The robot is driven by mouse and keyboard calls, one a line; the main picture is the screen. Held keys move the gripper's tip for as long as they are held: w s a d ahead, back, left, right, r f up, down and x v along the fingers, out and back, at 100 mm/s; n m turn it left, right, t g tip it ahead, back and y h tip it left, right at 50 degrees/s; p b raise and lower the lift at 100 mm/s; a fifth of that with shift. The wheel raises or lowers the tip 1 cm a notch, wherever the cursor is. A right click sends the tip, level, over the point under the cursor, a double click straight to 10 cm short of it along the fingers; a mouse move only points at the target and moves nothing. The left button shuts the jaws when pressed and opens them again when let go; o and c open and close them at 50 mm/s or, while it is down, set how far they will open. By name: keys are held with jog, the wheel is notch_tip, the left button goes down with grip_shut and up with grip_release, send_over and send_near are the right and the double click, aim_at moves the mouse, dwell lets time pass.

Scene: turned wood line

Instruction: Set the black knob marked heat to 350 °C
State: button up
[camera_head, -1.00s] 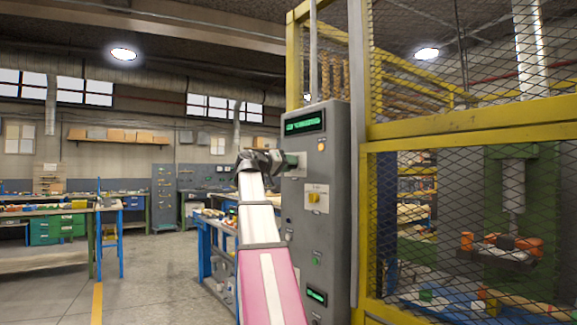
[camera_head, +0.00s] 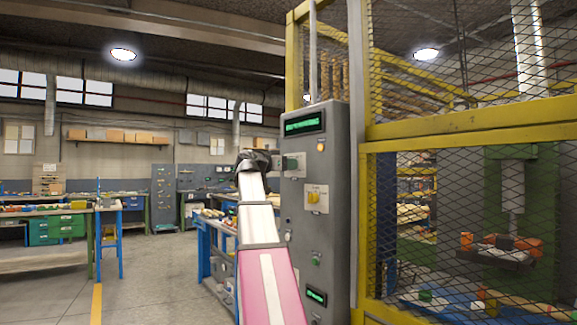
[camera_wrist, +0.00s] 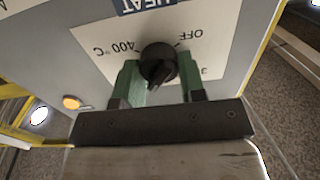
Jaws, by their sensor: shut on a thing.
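The black knob (camera_wrist: 158,62) sits on a pale plate marked HEAT on the grey control cabinet (camera_head: 334,180). In the wrist view the plate is upside down, with 400 °C left of the knob and OFF to its right. The knob's raised grip points down in that view; the scale there is hidden, so I cannot read its exact setting. My gripper (camera_wrist: 158,78) has its green-padded fingers on either side of the knob and is shut on it. In the head view my gripper (camera_head: 284,162) is at the cabinet's left part, hiding the knob.
A yellow knob (camera_head: 313,197) sits on a plate below. An orange button (camera_head: 321,147) and a green display (camera_head: 303,125), too small to read, are above. A yellow mesh cage (camera_head: 450,132) stands right of the cabinet. A blue-framed bench (camera_head: 205,250) is behind my arm.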

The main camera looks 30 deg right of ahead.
jog(key=shift+f, duration=0.15)
jog(key=o, duration=0.9)
jog(key=a, duration=0.7)
jog(key=s+a, duration=0.1)
jog(key=a, duration=0.2)
jog(key=shift+a, duration=0.4)
